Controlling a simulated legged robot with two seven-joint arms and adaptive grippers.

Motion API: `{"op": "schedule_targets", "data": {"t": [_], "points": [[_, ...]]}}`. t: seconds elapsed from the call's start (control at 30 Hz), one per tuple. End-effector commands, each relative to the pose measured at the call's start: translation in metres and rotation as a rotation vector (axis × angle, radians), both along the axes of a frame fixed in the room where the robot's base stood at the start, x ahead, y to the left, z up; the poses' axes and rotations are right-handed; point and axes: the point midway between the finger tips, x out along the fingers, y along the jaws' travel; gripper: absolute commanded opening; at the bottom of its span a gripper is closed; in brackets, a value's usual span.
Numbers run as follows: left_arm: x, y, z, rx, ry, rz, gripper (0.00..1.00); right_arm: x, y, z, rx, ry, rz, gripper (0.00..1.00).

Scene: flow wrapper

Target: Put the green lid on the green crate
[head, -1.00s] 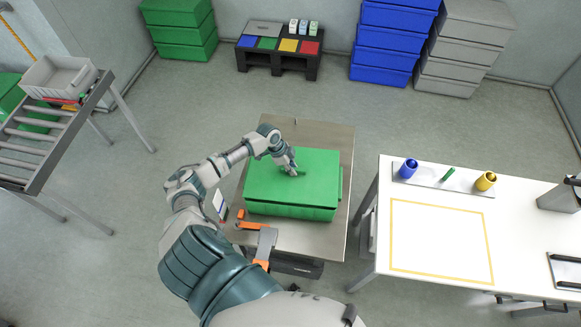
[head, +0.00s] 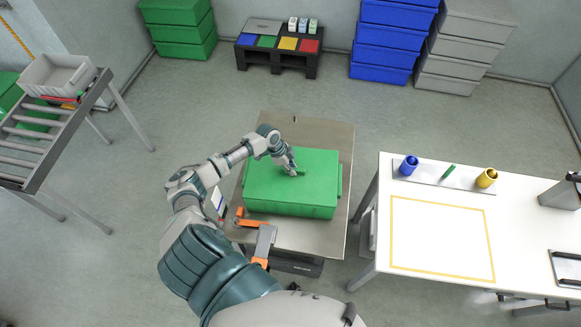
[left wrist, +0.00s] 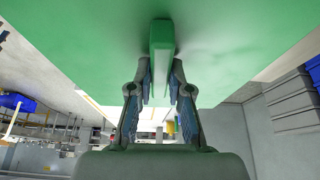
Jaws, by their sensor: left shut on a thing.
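The green lid (head: 318,170) lies flat over the top of the green crate (head: 290,209), which stands on the metal-topped table. In the head view the lid's edges look lined up with the crate and no clear gap shows between them. My left gripper (head: 298,172) is shut on the lid's raised handle bar. In the left wrist view my left gripper (left wrist: 160,85) has a finger on each side of the handle, and the lid (left wrist: 85,45) fills the upper part. The crate's inside is hidden. My right gripper is not in view.
The metal table (head: 318,238) has an orange-handled tool (head: 250,223) near its front left. A white table (head: 440,240) with coloured cups stands to the right. Stacked blue crates (head: 385,45), grey crates and green crates line the back wall.

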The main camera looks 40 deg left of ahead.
Motion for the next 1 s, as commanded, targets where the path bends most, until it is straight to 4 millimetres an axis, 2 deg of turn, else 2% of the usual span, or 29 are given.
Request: {"op": "schedule_targets", "data": {"t": [0.3,0.33,0.43,0.63,0.77,0.87,1.0], "points": [[0.0,0.003,-0.002,-0.003,-0.002,0.0,0.0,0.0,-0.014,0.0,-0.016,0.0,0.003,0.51],[0.0,0.003,-0.002,-0.003,-0.001,0.0,0.23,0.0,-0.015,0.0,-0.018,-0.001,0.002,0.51],[0.0,0.003,-0.002,-0.003,-0.001,0.001,0.47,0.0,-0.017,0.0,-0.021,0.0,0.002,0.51],[0.0,0.003,-0.002,-0.003,-0.001,0.001,0.47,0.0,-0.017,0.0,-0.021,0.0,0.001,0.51],[-0.001,0.003,-0.001,-0.002,0.001,-0.001,0.47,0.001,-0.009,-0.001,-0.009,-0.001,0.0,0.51],[-0.002,0.007,0.009,-0.002,-0.001,0.0,0.47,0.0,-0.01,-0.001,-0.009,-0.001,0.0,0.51],[-0.008,0.017,0.034,0.001,-0.002,-0.001,0.47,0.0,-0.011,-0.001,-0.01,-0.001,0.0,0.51]]}}
